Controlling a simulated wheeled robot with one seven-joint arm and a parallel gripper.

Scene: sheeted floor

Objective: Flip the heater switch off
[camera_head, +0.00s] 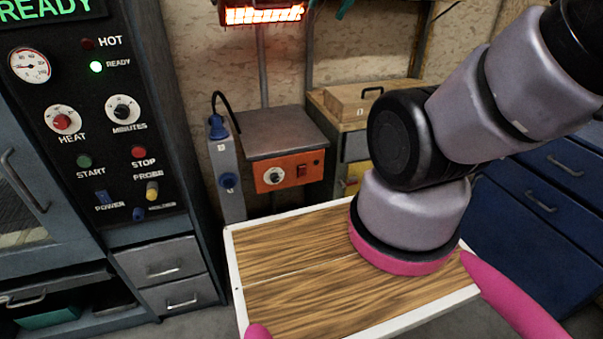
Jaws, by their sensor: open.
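A heater (262,14) glows orange at the top, partly cut off by the frame edge. Below it, an orange control box (288,172) under a grey plate has a round dial (273,176) and a small dark red switch (302,170). I cannot tell which switch belongs to the heater, or its exact position. My gripper (362,291) shows only as two pink fingers at the bottom edge. They are wide apart and open, with nothing visible between them. They are nearer to me than the orange box and apart from it. The rest of my gripper is hidden.
At left is an oven panel (100,110) with knobs and buttons. A wooden box (352,103) sits on a cabinet. Blue drawers (545,215) stand at right. My arm crosses the right side.

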